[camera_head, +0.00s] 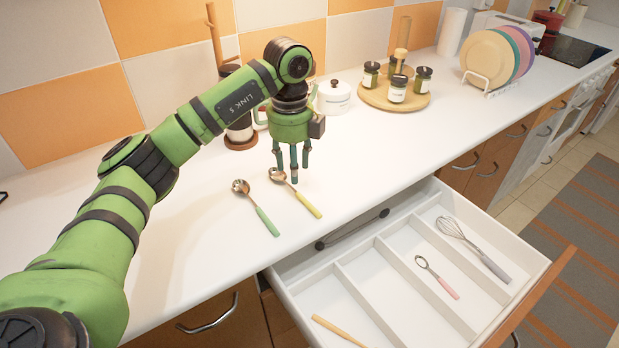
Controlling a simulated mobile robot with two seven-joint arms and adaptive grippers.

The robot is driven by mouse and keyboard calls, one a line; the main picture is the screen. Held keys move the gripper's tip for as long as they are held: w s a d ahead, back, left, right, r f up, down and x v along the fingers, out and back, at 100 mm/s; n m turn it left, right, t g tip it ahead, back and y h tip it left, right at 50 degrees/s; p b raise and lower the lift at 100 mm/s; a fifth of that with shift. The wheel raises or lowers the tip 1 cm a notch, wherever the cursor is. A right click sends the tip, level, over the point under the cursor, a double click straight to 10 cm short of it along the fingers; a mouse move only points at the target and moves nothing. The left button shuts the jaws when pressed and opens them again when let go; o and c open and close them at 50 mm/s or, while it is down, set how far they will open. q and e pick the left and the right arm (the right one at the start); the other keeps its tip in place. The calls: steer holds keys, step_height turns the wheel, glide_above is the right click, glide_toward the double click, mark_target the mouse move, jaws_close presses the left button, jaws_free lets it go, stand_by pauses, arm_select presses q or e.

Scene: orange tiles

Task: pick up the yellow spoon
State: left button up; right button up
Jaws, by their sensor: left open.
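The yellow spoon (309,206) lies on the white counter, its metal bowl toward the back and its yellow handle toward the front right. My left gripper (291,181) points down just above the bowl end of this spoon. Its fingers are apart with nothing between them. Whether they touch the spoon cannot be told from this view. A second spoon with a green handle (267,221) lies just to the left, roughly parallel. My right gripper is not in view.
An open drawer (372,272) with compartments sticks out in front, holding a whisk (474,248), a pink-handled spoon (437,277) and a wooden utensil (338,331). Behind stand a white pot (333,98) and a round tray (372,98) with jars.

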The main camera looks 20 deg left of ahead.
mark_target(294, 192)
arm_select(q)
steer(key=shift+s+f+p, duration=0.15)
steer(key=shift+f+p, duration=0.15)
steer(key=shift+f, duration=0.4)
steer(key=f, duration=0.2)
steer(key=f+p, duration=0.1)
steer(key=f, duration=0.1)
steer(key=shift+w+f+p, duration=0.2)
steer(key=shift+f+p, duration=0.1)
steer(key=shift+f, duration=0.4)
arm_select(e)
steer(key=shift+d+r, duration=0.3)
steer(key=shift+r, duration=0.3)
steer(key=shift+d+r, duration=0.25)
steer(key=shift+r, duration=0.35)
arm_select(q)
steer(key=shift+c, duration=0.4)
jaws_close()
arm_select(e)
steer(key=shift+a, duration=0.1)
